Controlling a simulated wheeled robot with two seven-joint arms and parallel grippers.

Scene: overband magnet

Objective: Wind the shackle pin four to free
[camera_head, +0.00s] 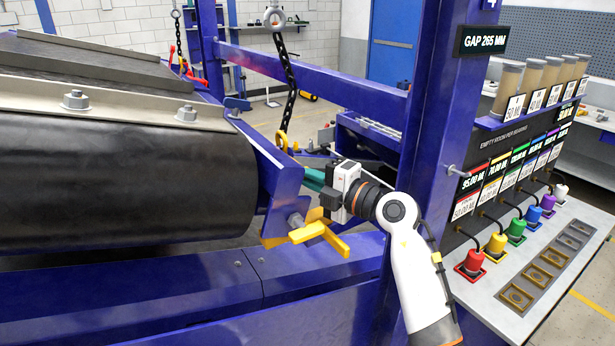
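A dark chain (289,75) hangs from a grey eye (274,18) to a small yellow shackle or hook (283,138) by the blue bracket at the magnet's right end. I cannot make out its pin clearly. My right gripper (314,180), with teal fingers, is just below and right of the yellow piece, beside the bracket. Its fingertips are partly hidden by the bracket, so I cannot tell whether they are open or touching anything. A yellow cross-shaped handle (318,232) on a grey screw sits just below the gripper. My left gripper is not in view.
The black magnet drum (120,165) fills the left. A blue post (445,110) stands close right of my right arm, with a "GAP 265 MM" display (482,41). A shelf (545,235) with several coloured plugs is at right. Blue beams (200,290) run below.

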